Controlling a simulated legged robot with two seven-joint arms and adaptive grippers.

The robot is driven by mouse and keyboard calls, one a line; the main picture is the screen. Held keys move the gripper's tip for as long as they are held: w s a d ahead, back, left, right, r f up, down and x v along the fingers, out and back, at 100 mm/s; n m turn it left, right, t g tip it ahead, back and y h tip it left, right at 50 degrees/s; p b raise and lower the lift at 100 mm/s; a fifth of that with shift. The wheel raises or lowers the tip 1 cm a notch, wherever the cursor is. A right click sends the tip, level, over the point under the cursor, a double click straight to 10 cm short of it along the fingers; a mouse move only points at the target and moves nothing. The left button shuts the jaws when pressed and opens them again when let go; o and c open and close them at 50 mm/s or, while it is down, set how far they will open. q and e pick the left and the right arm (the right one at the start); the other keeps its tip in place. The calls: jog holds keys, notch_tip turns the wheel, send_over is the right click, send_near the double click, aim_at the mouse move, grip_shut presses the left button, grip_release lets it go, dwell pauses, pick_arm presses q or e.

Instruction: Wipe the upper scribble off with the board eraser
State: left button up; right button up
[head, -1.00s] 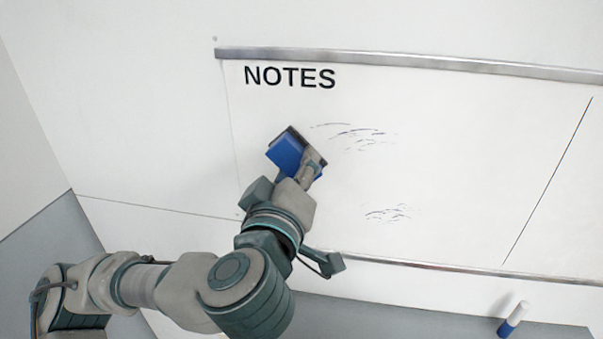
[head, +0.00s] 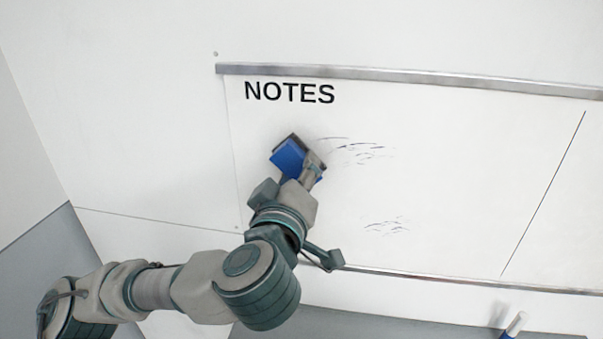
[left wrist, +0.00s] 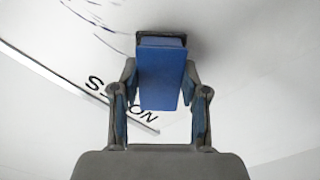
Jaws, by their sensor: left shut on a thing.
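My left gripper (head: 311,172) is shut on the blue board eraser (head: 287,156). The eraser also shows between both fingers in the left wrist view (left wrist: 162,75), its dark pad turned to the board and seeming to be at or very near its surface. The upper scribble (head: 357,150), several thin dark strokes, lies just right of the eraser, under the word NOTES. Its left end is close to the eraser. The lower scribble (head: 386,226) lies below it, clear of the gripper. My right gripper is not in view.
The whiteboard (head: 460,170) has a metal rail (head: 420,77) along its top and a thin black line (head: 545,190) at right. The printed word NOTES (head: 289,92) is above the eraser.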

pick_arm(q)
jog(key=shift+w, duration=0.15)
jog(key=shift+w+d, duration=0.35)
jog(key=shift+d, duration=0.2)
jog(key=shift+w, duration=0.15)
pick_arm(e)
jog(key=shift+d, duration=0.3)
pick_arm(q)
jog(key=shift+w+a, duration=0.25)
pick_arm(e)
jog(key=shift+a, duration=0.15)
pick_arm(q)
jog(key=shift+d, duration=0.1)
